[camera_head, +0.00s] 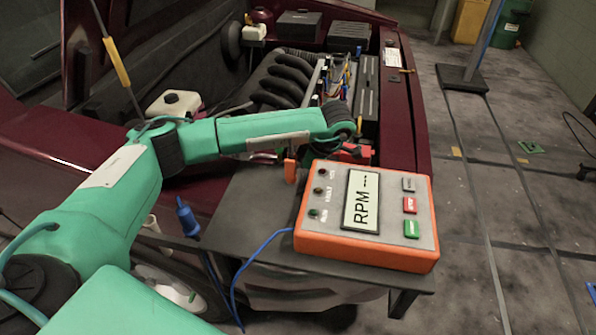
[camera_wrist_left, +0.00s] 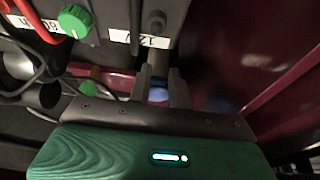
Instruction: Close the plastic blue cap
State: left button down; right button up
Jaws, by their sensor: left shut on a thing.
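In the left wrist view, my left gripper (camera_wrist_left: 161,88) is shut around a narrow blue part, which appears to be the plastic blue cap (camera_wrist_left: 158,96). Only a small piece of the blue shows between the two fingers. A grey post (camera_wrist_left: 156,25) stands just beyond the fingertips, in line with the cap. I cannot tell whether cap and post touch. My right gripper is not in view.
The engine (camera_head: 280,78) and coloured wires (camera_head: 340,75) crowd the bay. A green knob (camera_wrist_left: 75,20) and a red cable (camera_wrist_left: 35,22) are close to the gripper. A blue plug (camera_head: 187,217) hangs at the car's front. The floor at right is mostly clear.

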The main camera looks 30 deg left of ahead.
pick_arm(q)
jog(key=c, duration=2.1)
grip_release()
jog(key=shift+d+f, duration=0.15)
jog(key=shift+f, duration=0.05)
jog(key=o, duration=0.8)
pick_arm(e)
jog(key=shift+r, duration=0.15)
pick_arm(q)
jog(key=shift+r, duration=0.1)
jog(key=p+v, duration=0.1)
jog(key=v, duration=1.2)
jog(key=shift+w+d+r, duration=0.15)
jog(key=shift+d+r, duration=0.05)
jog(key=shift+d, duration=0.1)
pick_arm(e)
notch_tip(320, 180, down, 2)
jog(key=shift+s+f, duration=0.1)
